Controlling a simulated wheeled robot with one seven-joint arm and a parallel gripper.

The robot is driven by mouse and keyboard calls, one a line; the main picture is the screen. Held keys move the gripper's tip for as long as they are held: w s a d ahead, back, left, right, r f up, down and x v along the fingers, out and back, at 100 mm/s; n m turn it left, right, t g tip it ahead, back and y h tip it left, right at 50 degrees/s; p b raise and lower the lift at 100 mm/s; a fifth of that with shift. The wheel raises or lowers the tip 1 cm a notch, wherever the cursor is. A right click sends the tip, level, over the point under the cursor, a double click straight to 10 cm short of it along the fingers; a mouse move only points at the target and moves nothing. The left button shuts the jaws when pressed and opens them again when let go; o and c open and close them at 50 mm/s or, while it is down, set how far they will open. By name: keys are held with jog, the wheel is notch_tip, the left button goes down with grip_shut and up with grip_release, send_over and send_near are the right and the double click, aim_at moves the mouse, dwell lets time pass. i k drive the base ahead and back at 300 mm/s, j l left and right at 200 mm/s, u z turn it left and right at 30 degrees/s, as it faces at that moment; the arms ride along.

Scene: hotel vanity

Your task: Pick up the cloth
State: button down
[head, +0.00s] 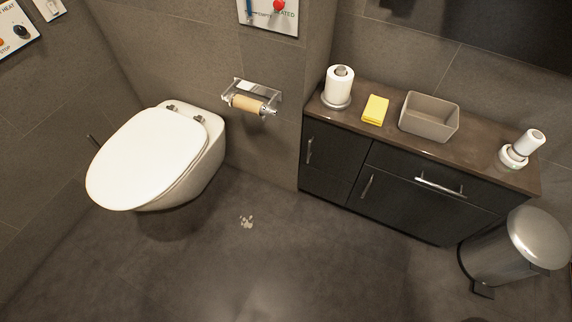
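A folded yellow cloth (375,110) lies on the brown top of the dark vanity cabinet (333,112). It sits between a white paper roll on a stand (339,87) at its left and a grey-brown open box (428,117) at its right, apart from both. The cloth is fully visible. My gripper is not in view.
A white bottle-like item (522,148) stands at the counter's right end. A metal pedal bin (510,248) stands right of the cabinet. A toilet (150,160) and a wall roll holder (252,97) are left. The floor before the cabinet is clear except for pale scraps (246,222).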

aim_at(374, 113)
jog(key=i+j, duration=1.05)
jog(key=i, duration=0.3)
jog(key=i+l, duration=0.15)
jog(key=i, duration=0.3)
